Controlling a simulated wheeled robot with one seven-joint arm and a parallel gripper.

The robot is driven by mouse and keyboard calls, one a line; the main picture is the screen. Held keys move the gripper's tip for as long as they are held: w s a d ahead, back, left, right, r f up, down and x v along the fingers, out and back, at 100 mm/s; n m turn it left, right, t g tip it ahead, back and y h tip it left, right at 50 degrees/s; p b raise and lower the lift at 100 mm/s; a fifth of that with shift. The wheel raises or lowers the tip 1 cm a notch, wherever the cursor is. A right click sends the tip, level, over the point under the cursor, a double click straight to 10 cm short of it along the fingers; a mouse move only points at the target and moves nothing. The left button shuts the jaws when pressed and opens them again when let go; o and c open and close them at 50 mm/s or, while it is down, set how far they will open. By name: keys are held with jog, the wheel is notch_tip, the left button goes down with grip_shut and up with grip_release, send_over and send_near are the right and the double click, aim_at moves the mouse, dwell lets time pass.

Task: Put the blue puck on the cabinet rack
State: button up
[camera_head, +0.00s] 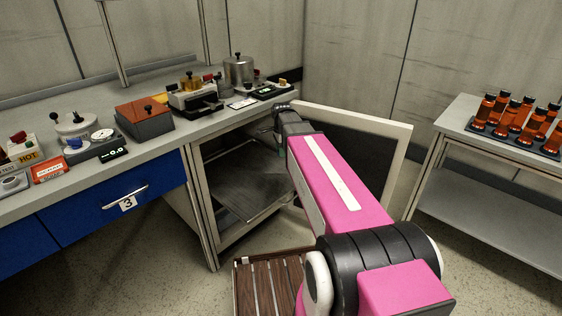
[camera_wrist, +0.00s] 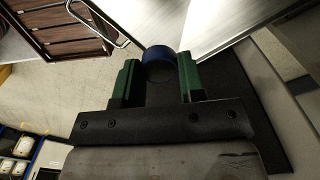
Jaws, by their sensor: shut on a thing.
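The blue puck (camera_wrist: 160,60) is between the green fingertips of my gripper (camera_wrist: 157,80) in the wrist view, and my gripper is shut on it. In the head view my arm reaches to the cabinet, and a small part of my gripper (camera_head: 279,142) shows at the upper right of its opening. The puck is hidden there. The cabinet (camera_head: 207,218) stands open under the worktop. Its grey rack (camera_head: 252,192) shows inside, low down, with no object seen on its visible part. I cannot tell the puck's height above the rack.
The cabinet door (camera_head: 398,165) is swung open to the right, close beside my arm. A wooden slatted tray (camera_head: 262,285) is on the floor side in front; it also shows in the wrist view (camera_wrist: 70,30). A side table (camera_head: 455,140) with orange bottles (camera_head: 516,115) stands right.

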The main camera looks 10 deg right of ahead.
aim_at(281, 177)
jog(key=w+f+m, duration=0.1)
jog(key=f+m, duration=0.4)
jog(key=w+f+m, duration=0.1)
jog(key=f+m, duration=0.1)
jog(key=shift+w+f+m, duration=0.3)
jog(key=shift+f, duration=1.3)
jog(key=shift+f, duration=2)
dwell(1.3)
jog(key=o, duration=1.3)
notch_tip(281, 177, up, 8)
dwell(1.0)
